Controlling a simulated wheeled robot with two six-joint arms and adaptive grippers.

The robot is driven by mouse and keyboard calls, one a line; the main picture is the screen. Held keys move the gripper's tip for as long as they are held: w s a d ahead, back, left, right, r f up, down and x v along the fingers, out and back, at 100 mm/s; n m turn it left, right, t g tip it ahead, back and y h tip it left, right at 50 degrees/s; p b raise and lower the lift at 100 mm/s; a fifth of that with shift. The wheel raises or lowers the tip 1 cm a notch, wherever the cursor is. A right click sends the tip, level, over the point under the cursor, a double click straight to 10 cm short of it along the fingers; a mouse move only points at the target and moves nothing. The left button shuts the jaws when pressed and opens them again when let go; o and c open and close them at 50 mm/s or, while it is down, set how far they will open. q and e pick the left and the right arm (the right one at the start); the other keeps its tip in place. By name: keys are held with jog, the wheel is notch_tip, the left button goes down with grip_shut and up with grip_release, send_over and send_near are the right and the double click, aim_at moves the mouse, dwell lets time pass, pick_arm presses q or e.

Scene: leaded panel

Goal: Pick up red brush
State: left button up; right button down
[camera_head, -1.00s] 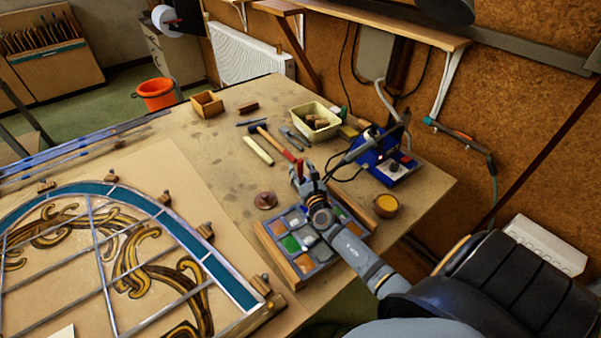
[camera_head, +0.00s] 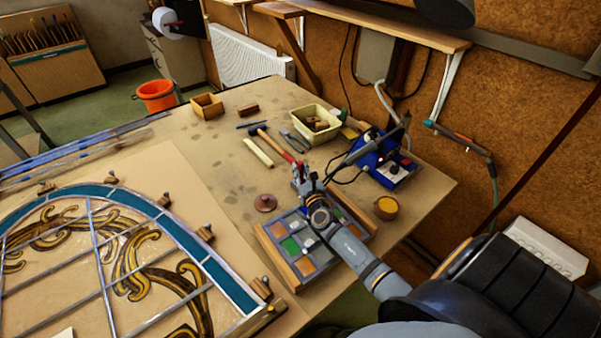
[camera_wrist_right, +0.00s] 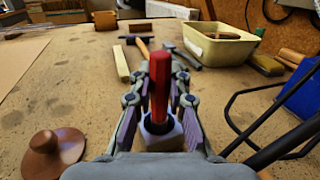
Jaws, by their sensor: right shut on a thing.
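The red brush (camera_wrist_right: 160,75) stands upright between the fingers of my right gripper (camera_wrist_right: 160,100) in the right wrist view. Its red handle points up, with a black collar and a pale block at its lower end. The fingers are shut on it from both sides. In the head view the right gripper (camera_head: 303,180) is above the table, behind the tray of coloured glass, and the brush (camera_head: 297,170) shows as a small red piece at its fingers. Whether the brush touches the table is hard to tell. My left gripper is not in view.
A hammer (camera_head: 276,142), a pale stick (camera_head: 258,152) and pliers (camera_head: 294,140) lie beyond the gripper. A cream tub (camera_head: 314,125) and a blue soldering station (camera_head: 386,168) stand to the right. A brown knobbed disc (camera_head: 265,202) and the glass tray (camera_head: 295,246) are close by.

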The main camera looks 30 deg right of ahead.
aim_at(301, 162)
notch_tip(301, 162, up, 4)
jog(key=p, duration=0.2)
jog(key=shift+p, duration=0.4)
jog(key=s+r+p, duration=0.2)
jog(key=s+r, duration=0.7)
jog(key=s, duration=0.5)
jog(key=shift+a, duration=0.4)
jog(key=c, duration=2)
grip_release()
grip_shut()
